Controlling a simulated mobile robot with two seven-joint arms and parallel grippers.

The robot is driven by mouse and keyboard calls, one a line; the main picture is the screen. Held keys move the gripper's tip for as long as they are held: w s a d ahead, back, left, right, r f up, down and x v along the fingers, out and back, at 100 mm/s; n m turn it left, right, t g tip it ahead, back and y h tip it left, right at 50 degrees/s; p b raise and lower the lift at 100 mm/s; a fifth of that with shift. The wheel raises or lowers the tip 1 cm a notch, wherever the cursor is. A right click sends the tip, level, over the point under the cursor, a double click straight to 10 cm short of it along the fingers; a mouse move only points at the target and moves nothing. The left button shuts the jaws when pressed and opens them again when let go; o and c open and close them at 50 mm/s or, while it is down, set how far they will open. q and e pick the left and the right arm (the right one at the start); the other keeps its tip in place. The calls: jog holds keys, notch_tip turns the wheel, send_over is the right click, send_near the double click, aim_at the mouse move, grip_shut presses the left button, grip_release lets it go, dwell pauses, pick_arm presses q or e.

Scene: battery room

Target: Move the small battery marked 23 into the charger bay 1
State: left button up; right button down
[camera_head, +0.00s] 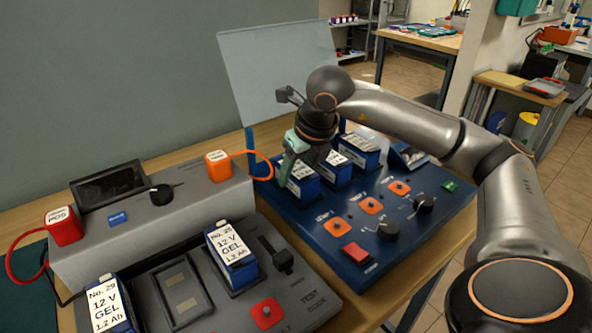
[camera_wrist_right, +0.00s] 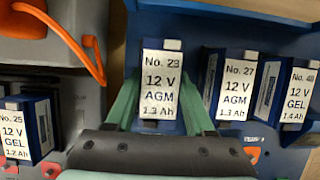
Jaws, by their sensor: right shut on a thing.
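The small battery marked No. 23 (camera_wrist_right: 160,85) is a blue block with a white label, 12 V AGM 1.3 Ah. My right gripper (camera_wrist_right: 160,100) has its green fingers on both sides of it and is shut on it. In the head view my right gripper (camera_head: 293,158) reaches down onto battery 23 (camera_head: 300,184), upright at the leftmost bay of the blue charger (camera_head: 325,240). Whether it is fully seated cannot be told; the gripper hides part of it. My left gripper is not in view.
Battery No. 27 (camera_wrist_right: 235,90) stands close right of it, with No. 48 (camera_wrist_right: 297,95) beyond. The grey test unit (camera_head: 215,305) holds two batteries, one No. 25 (camera_wrist_right: 15,135), around an empty slot (camera_head: 182,290). An orange cable (camera_head: 262,158) loops beside the charger. A clear panel (camera_head: 278,70) rises behind.

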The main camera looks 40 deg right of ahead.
jog(key=shift+f+b, duration=0.35)
jog(key=c, duration=0.7)
grip_release()
jog(key=shift+o, duration=0.8)
jog(key=shift+f, duration=0.1)
